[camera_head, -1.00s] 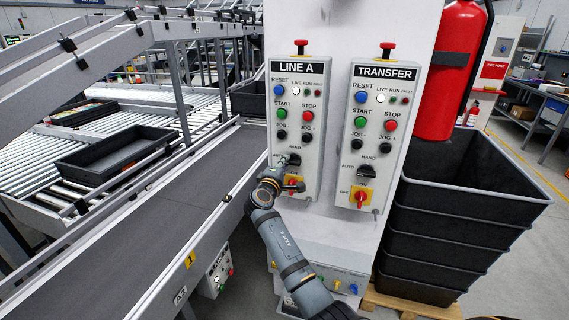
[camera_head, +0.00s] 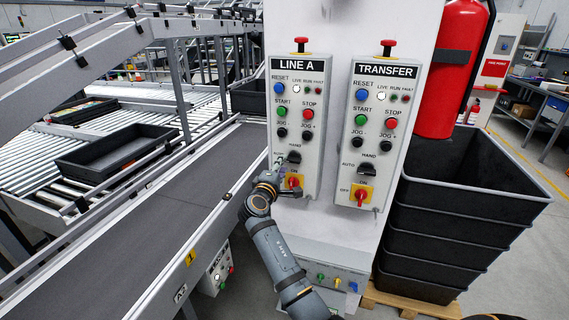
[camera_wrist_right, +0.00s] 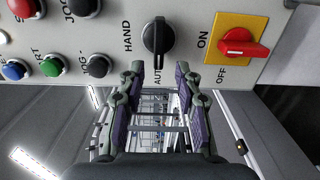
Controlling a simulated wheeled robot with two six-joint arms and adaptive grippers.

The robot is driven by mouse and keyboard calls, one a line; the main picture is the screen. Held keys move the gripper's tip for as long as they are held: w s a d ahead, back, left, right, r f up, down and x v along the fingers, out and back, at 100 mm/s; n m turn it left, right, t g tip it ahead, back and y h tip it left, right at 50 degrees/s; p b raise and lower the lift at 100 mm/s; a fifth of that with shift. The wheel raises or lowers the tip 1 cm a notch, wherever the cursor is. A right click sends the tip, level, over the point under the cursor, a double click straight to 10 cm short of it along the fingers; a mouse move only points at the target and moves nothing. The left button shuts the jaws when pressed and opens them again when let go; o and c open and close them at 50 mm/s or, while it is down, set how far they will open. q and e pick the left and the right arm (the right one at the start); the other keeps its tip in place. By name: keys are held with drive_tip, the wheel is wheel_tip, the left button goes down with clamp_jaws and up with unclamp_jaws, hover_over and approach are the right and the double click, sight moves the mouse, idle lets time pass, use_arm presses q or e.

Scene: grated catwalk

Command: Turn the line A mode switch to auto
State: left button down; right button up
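The LINE A panel (camera_head: 296,120) is the left of two grey panels on a white column. Its black mode switch (camera_head: 294,157) sits below the JOG buttons, with HAND above and AUTO at its left. In the right wrist view, the switch (camera_wrist_right: 158,37) has its ridge running up and down, one end towards AUTO; I cannot tell which end points. My right gripper (camera_head: 277,166) is just left of and below the switch. In the wrist view the right gripper (camera_wrist_right: 157,75) has its fingers apart, just below the switch, with nothing between them. My left gripper is out of view.
A red-on-yellow ON/OFF switch (camera_head: 292,182) lies close below the mode switch. The similar TRANSFER panel (camera_head: 376,130) is to the right. Black stacked crates (camera_head: 450,215) and a red extinguisher (camera_head: 447,80) stand further right. A conveyor (camera_head: 150,220) runs at the left.

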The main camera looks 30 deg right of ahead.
drive_tip(key=v, duration=0.4)
drive_tip(key=shift+s+a, duration=0.1)
drive_tip(key=shift+a, duration=0.05)
drive_tip(key=a+f+n+g+y, duration=0.1)
drive_tip(key=a+f+y, duration=0.15)
drive_tip(key=f, duration=0.95)
drive_tip(key=a+f+n+y, duration=0.1)
drive_tip(key=f+y, duration=0.2)
drive_tip(key=f, duration=0.9)
drive_tip(key=s+a+f+m+g+y, duration=0.1)
drive_tip(key=s+f+g+y, duration=0.1)
drive_tip(key=s+f, duration=0.6)
drive_tip(key=s+a+f+g+y, duration=0.1)
drive_tip(key=s+a+f+y, duration=0.15)
drive_tip(key=f, duration=0.95)
drive_tip(key=s+f+m+g+y, duration=0.1)
drive_tip(key=s+f+m+g, duration=0.2)
drive_tip(key=s+f, duration=1.3)
drive_tip(key=s+f+m+g+y, duration=0.1)
drive_tip(key=s+f+m, duration=0.2)
drive_tip(key=s, duration=1.1)
drive_tip(key=s+f+m+g, duration=0.2)
drive_tip(key=s+f+m, duration=0.1)
drive_tip(key=s, duration=1.1)
drive_tip(key=shift+d+f+g+y, duration=0.2)
drive_tip(key=shift+f+g+y, duration=0.1)
drive_tip(key=shift+y, duration=0.1)
